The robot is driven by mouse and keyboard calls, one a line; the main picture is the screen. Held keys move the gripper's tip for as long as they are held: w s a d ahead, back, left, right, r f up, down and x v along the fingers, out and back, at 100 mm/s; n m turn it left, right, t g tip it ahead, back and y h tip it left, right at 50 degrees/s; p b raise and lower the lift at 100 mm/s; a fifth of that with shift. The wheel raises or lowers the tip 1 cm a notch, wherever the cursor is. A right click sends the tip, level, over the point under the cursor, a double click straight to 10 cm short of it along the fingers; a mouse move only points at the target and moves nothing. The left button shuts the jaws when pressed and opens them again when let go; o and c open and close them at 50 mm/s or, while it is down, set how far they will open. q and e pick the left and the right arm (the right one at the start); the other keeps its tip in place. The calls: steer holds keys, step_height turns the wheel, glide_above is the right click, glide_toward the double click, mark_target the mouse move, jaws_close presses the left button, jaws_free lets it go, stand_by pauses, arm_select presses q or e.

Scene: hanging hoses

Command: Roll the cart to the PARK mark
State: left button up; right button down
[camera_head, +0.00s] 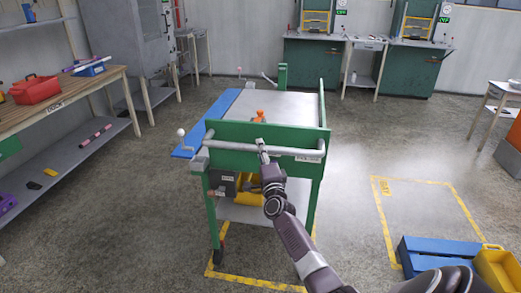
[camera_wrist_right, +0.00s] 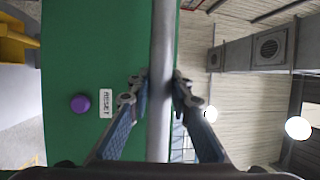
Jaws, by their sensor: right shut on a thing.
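The cart (camera_head: 225,130) has green end panels, a grey top and a lower shelf, and stands upright in the middle of the head view. A grey push bar (camera_head: 228,146) runs along its near end. My right gripper (camera_head: 262,147) is shut on this bar. In the right wrist view its fingers (camera_wrist_right: 160,92) lie on both sides of the bar (camera_wrist_right: 161,40). A yellow floor outline (camera_head: 262,284) shows at the cart's near feet. Another yellow outline (camera_head: 378,215) lies to the right, with a small label that I cannot read surely. My left gripper is out of view.
A blue side leaf (camera_head: 208,122) sticks out on the cart's left. An orange object (camera_head: 259,116) is on its top. A workbench (camera_head: 75,98) stands left, green cabinets (camera_head: 312,66) at the back. A blue box (camera_head: 436,257) and yellow bin (camera_head: 497,268) lie near right.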

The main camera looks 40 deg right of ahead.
steer(key=c, duration=1.7)
jaws_free()
steer(key=shift+s, duration=0.1)
steer(key=shift+c, duration=0.2)
steer(key=shift+f, duration=0.1)
steer(key=shift+s+a+f, duration=0.1)
steer(key=shift+s+a, duration=0.1)
steer(key=shift+s, duration=0.05)
steer(key=v, duration=1.1)
steer(key=shift+s, duration=0.15)
